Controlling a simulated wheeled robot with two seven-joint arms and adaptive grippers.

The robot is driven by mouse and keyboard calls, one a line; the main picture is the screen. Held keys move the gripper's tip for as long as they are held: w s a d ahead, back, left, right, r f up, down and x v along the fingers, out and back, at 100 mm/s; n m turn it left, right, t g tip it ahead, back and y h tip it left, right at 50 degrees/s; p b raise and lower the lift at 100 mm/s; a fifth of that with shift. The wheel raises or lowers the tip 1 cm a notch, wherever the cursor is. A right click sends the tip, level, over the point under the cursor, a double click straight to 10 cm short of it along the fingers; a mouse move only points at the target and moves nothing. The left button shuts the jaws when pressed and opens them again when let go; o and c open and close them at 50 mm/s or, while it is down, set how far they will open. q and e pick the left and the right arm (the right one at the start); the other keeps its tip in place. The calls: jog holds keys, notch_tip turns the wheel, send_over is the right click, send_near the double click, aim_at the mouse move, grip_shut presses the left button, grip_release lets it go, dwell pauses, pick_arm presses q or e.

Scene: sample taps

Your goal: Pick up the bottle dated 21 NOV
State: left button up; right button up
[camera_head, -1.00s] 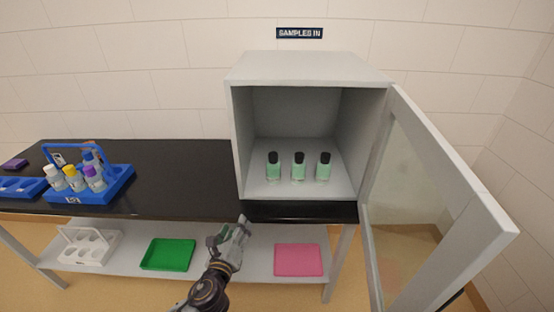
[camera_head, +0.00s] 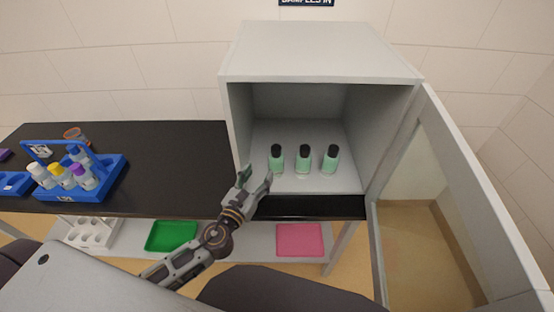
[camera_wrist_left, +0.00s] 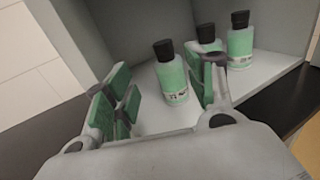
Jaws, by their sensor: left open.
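Three green bottles with black caps stand upright in a row on the floor of the open grey cabinet (camera_head: 320,50): a left bottle (camera_head: 277,160), a middle bottle (camera_head: 304,163) and a right bottle (camera_head: 330,160). Their dates are too small to read. My left gripper (camera_head: 256,178) is open and empty at the cabinet's front left edge, just short of the left bottle. In the left wrist view the left bottle (camera_wrist_left: 171,78) shows between the open fingers (camera_wrist_left: 165,95), farther in. The middle bottle (camera_wrist_left: 207,42) is partly hidden behind a finger; the right bottle (camera_wrist_left: 240,42) stands beyond. My right gripper is not in view.
The cabinet's glazed door (camera_head: 425,180) stands open at right. A blue rack (camera_head: 75,190) with several capped bottles sits on the black bench (camera_head: 165,165) at left. Below are a green tray (camera_head: 171,236), a pink tray (camera_head: 299,240) and a white rack (camera_head: 88,232).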

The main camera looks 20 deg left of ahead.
aim_at(274, 151)
pick_arm(q)
jog(key=shift+s+r, duration=0.1)
jog(key=shift+s, duration=0.1)
jog(key=shift+w, duration=0.1)
jog(key=shift+w+d+p, duration=0.2)
jog(key=shift+w+p, duration=0.15)
jog(key=shift+w, duration=1.05)
jog(key=shift+w+d+p, duration=0.15)
jog(key=shift+w+p, duration=0.15)
jog(key=shift+w, duration=1.15)
jog(key=shift+w+d+p, duration=0.2)
jog(key=shift+w+p, duration=0.15)
jog(key=shift+w, duration=1.05)
jog(key=shift+w, duration=0.1)
jog(key=shift+w+d+r+p, duration=0.15)
jog(key=shift+w+p, duration=0.15)
jog(key=shift+w, duration=0.45)
jog(key=shift+w+d+r+p, duration=0.15)
jog(key=shift+w+p, duration=0.1)
jog(key=shift+w, duration=0.5)
jog(key=shift+w+d+f, duration=0.1)
jog(key=shift+w+f, duration=0.1)
jog(key=shift+w, duration=0.75)
jog(key=shift+c, duration=0.4)
grip_shut()
